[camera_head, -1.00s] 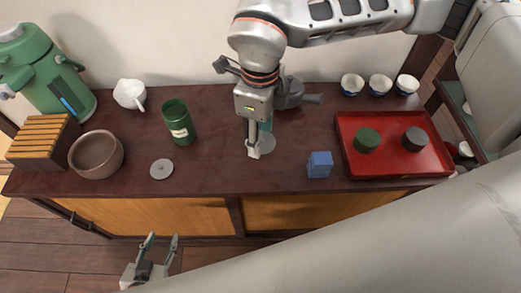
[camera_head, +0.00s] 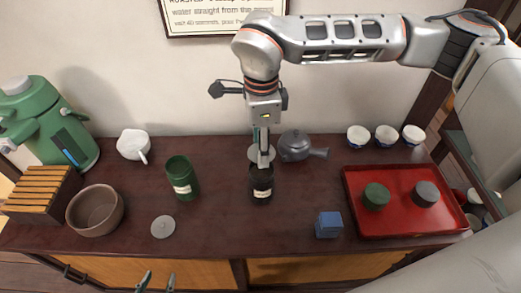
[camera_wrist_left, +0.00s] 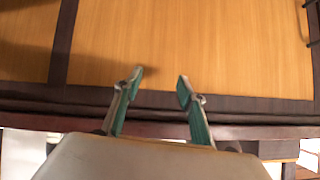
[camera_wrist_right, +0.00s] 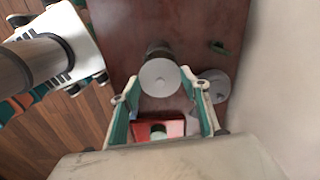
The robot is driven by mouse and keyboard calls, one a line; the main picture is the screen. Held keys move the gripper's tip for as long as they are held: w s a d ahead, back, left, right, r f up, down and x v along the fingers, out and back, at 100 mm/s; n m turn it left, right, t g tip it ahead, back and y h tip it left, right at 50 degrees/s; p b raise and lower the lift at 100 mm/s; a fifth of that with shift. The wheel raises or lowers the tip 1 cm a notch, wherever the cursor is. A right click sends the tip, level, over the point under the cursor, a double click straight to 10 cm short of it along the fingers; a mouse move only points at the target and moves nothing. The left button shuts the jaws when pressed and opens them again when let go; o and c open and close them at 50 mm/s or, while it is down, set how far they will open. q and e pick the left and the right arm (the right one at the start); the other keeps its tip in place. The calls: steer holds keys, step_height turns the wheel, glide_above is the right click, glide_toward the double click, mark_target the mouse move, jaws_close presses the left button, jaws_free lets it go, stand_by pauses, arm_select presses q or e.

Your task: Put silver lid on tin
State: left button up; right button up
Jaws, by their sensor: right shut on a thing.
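A round silver lid (camera_head: 253,153) is between the fingertips of my right gripper (camera_head: 263,155), one finger at the front and one at the back. It is held flat, face-on in the right wrist view (camera_wrist_right: 160,77). A dark tin with a pale label (camera_head: 262,187) stands upright on the counter just below the lid; its top is partly behind the finger. In the right wrist view, the lid partly covers the tin (camera_wrist_right: 158,48). My left gripper (camera_head: 159,282) is open and empty in front of the counter; its fingers are apart in the left wrist view (camera_wrist_left: 160,83).
Another grey disc (camera_head: 163,227) lies near a green tin (camera_head: 182,180). A grey teapot (camera_head: 296,147) is close behind and right of the dark tin. A blue block (camera_head: 328,225) and red tray (camera_head: 405,228) are to the right, a brown bowl (camera_head: 95,210) to the left.

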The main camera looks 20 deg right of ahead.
steer(key=shift+w+f, duration=0.1)
steer(key=shift+f, duration=0.05)
steer(key=shift+f+b, duration=0.5)
steer(key=shift+f, duration=0.15)
steer(key=shift+f+b, duration=0.55)
steer(key=shift+f, duration=0.55)
arm_select(q)
steer(key=shift+s+a+f+b, duration=0.1)
steer(key=shift+f+b, duration=0.05)
steer(key=shift+f, duration=0.4)
steer(key=shift+a+f+b, duration=0.1)
steer(key=shift+f+b, duration=0.05)
steer(key=shift+f, duration=0.35)
arm_select(e)
steer(key=shift+f, duration=0.55)
steer(key=shift+f, duration=0.1)
arm_select(q)
steer(key=shift+r, duration=0.25)
steer(key=shift+f, duration=0.1)
arm_select(e)
steer(key=shift+f, duration=0.35)
